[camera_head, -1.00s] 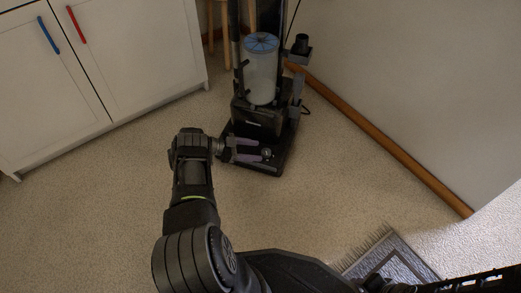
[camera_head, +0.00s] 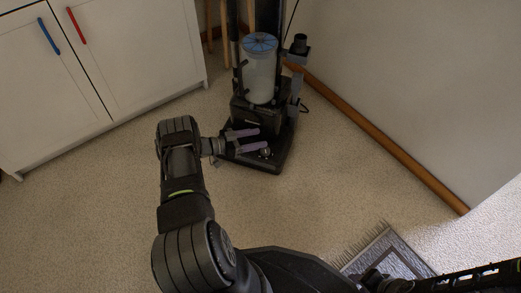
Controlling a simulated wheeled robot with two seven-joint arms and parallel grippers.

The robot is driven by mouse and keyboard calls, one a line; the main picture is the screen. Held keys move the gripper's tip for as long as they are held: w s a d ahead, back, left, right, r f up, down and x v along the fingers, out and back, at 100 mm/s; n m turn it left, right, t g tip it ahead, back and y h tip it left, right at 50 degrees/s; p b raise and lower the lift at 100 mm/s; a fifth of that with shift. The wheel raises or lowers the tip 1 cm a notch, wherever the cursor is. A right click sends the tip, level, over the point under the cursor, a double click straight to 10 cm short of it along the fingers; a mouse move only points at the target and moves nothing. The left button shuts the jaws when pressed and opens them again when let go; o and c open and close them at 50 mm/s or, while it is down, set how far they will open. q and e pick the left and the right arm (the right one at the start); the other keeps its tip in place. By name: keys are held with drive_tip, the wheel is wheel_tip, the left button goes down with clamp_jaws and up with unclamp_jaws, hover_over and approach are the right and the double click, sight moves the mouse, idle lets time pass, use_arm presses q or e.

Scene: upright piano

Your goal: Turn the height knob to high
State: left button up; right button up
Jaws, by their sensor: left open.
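An upright vacuum cleaner (camera_head: 262,112) with a clear bin under a blue-topped lid stands on the carpet at the top centre. Its black base carries a small round height knob (camera_head: 265,153) near the front edge. My left gripper (camera_head: 258,140) is open, with its two purple fingers apart over the base. The fingers point right, and their tips are just up and left of the knob. I see nothing between them. Any marking around the knob is too small to read. My right gripper cannot be made out; only a dark arm part shows at the bottom right.
White cabinets (camera_head: 120,62) with a blue and a red handle stand at the upper left. A white wall with a wooden baseboard (camera_head: 385,141) runs along the right. A fringed grey rug (camera_head: 392,252) lies at the lower right. The carpet between is clear.

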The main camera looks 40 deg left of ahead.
use_arm(q)
drive_tip(key=n+t+y, duration=0.1)
drive_tip(key=d+r+n+t+y, duration=0.1)
drive_tip(key=n, duration=0.1)
drive_tip(key=w+d+n+y, duration=0.1)
drive_tip(key=y, duration=0.1)
drive_tip(key=shift+d+r+t, duration=0.1)
drive_tip(key=shift+r+t, duration=0.05)
drive_tip(key=shift+t, duration=0.25)
drive_tip(key=s+d+n+y, duration=0.1)
drive_tip(key=n+y, duration=0.2)
drive_tip(key=g+y, duration=0.3)
drive_tip(key=y, duration=0.1)
approach(265, 151)
drive_tip(key=shift+w+a+p, duration=0.25)
drive_tip(key=shift+w+p, duration=0.05)
drive_tip(key=shift+w, duration=0.25)
drive_tip(key=shift+f, duration=0.2)
drive_tip(key=b+x, duration=0.3)
drive_tip(key=x, duration=0.4)
drive_tip(key=shift+f, duration=0.1)
drive_tip(key=shift+w+f+b, duration=0.1)
drive_tip(key=shift+w+b, duration=0.25)
drive_tip(key=shift+b, duration=0.05)
